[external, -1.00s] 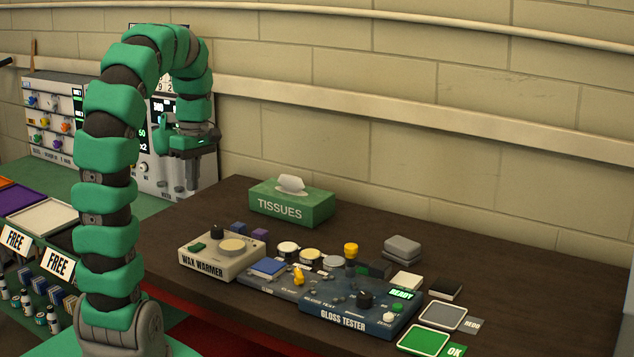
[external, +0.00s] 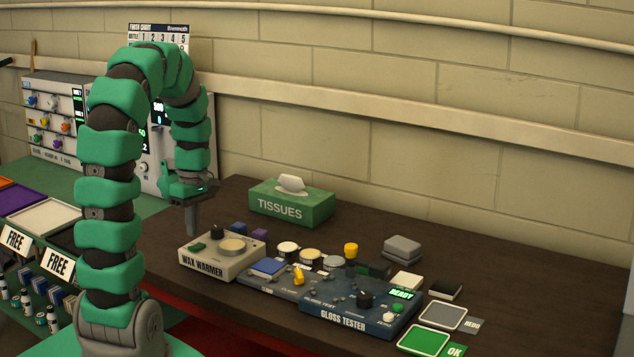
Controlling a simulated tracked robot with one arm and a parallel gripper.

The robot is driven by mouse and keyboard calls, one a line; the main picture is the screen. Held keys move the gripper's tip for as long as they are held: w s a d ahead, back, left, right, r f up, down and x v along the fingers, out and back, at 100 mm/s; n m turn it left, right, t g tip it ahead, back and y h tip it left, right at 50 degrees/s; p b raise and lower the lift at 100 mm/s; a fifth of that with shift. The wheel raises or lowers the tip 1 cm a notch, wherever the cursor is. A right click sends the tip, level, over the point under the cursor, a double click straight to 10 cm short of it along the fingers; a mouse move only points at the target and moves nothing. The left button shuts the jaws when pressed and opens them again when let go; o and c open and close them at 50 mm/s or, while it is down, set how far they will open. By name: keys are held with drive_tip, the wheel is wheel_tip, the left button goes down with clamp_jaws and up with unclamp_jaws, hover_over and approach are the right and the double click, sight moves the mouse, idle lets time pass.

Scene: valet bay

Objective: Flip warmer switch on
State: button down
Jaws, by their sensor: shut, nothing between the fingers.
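The wax warmer (external: 222,262) is a cream box labelled WAX WARMER at the left end of the dark table. On its top are a green switch (external: 197,246), a black knob (external: 217,231) and a round tan lid or pot (external: 232,245). Whether the switch is on or off is too small to tell. My gripper (external: 192,230) points down, shut and empty. Its tip is close to the warmer's back left corner, near the green switch. I cannot tell whether it touches the warmer.
The blue gloss tester (external: 342,321) and a tray with a blue pad (external: 268,268) stand right of the warmer. Small jars (external: 288,249) and a yellow-topped item (external: 351,250) sit behind. A green tissue box (external: 291,206) stands at the back. The table's right rear is clear.

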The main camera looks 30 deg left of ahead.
sight(193, 247)
drive_tip(key=shift+s+f, duration=0.15)
drive_tip(key=shift+f, duration=1.35)
drive_tip(key=shift+s+f, duration=0.1)
drive_tip(key=shift+f, duration=0.05)
drive_tip(key=shift+w+r, duration=0.25)
drive_tip(key=shift+w, duration=0.65)
drive_tip(key=shift+r, duration=0.1)
wheel_tip(193, 247, up, 14)
drive_tip(key=s, duration=0.1)
drive_tip(key=shift+s+f, duration=0.2)
drive_tip(key=shift+s, duration=0.2)
